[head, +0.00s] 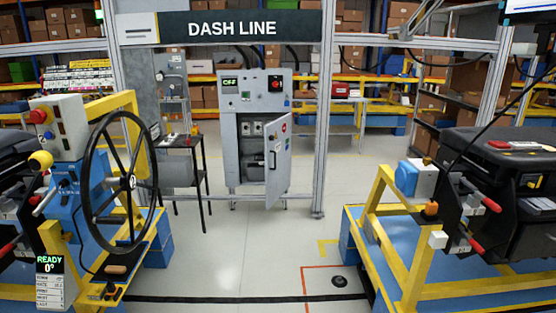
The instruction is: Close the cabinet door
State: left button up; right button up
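The grey cabinet (229,133) stands on legs beyond the DASH LINE frame, near the middle of the head view. Its door (278,166) is hinged on the right side and stands ajar, swung out toward me. Through the gap I see the dark interior (253,150) with some fittings inside. The cabinet's upper panel carries a small green display and a red button. Neither of my grippers shows in the head view.
A steering wheel station (127,182) stands at the left, and a yellow-framed blue stand (404,240) at the right. A small dark table (183,143) is left of the cabinet. A frame post (323,120) stands right of the door.

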aim_at(278, 153)
jog(key=i+z, duration=0.15)
jog(key=i, duration=0.5)
jog(key=i+j+z, duration=0.2)
jog(key=i, duration=0.45)
jog(key=i+j+z, duration=0.15)
jog(key=i, duration=0.45)
jog(key=i+j+z, duration=0.2)
jog(key=i+j, duration=0.15)
jog(key=i, duration=0.25)
jog(key=i+j+z, duration=0.15)
jog(key=i+j, duration=0.25)
jog(key=i, duration=0.2)
jog(key=i+j+z, duration=0.2)
jog(key=i+j, duration=0.25)
jog(key=i, duration=0.15)
